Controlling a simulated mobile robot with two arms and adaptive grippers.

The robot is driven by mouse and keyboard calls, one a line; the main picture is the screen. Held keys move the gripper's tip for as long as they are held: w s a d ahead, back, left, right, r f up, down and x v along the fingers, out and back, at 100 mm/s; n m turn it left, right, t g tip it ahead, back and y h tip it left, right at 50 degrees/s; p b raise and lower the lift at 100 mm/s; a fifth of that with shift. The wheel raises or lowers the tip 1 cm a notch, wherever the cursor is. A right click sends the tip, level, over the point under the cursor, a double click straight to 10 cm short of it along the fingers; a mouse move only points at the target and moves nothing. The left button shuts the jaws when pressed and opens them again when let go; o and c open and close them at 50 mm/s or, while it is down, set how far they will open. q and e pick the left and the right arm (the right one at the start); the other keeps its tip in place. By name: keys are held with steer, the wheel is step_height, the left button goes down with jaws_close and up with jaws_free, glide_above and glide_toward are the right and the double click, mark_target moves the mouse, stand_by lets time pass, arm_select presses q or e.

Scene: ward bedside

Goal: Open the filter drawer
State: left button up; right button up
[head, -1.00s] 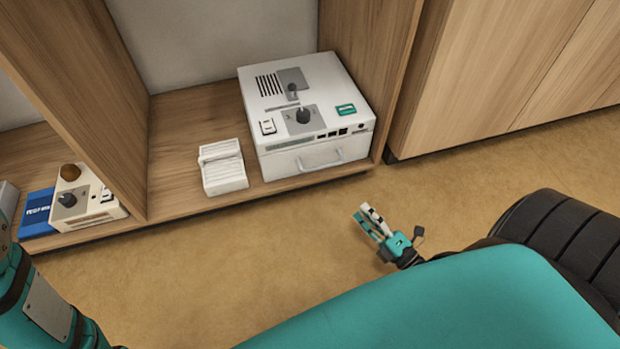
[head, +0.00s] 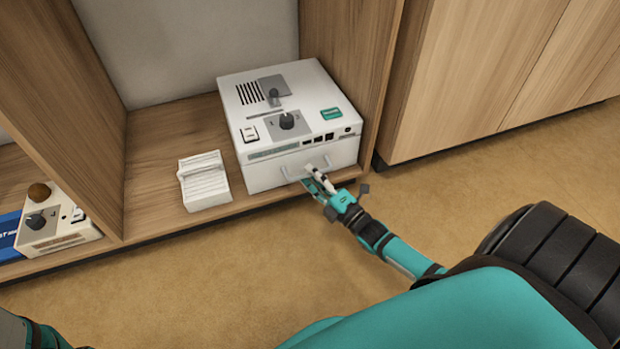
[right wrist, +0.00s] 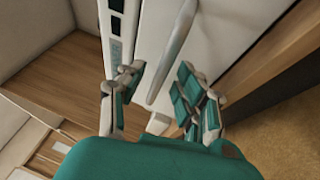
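A white box-shaped device (head: 235,95) stands on the low wooden shelf. The drawer front (head: 258,178) on its lower front face looks flush with the body. A pale bar handle (head: 286,174) crosses it; the handle also shows in the right wrist view (right wrist: 172,55). My right gripper (head: 311,178) is at the handle, partly covering it. In the right wrist view my right gripper (right wrist: 161,80) has its fingers apart, with the handle between them and a visible gap on each side. My left gripper is out of view; only a bit of arm shows at the lower left.
A white ribbed block (head: 204,182) lies on the shelf (head: 150,160) left of the device. A cream unit with a knob (head: 60,232) and a blue box (head: 10,235) stand beyond the divider. A wooden side panel (head: 365,85) rises close to the device's right.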

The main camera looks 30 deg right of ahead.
steer(key=shift+w+a+r, duration=0.1)
steer(key=shift+w+r, duration=0.05)
steer(key=shift+w, duration=0.3)
jaws_close()
stand_by(0.3)
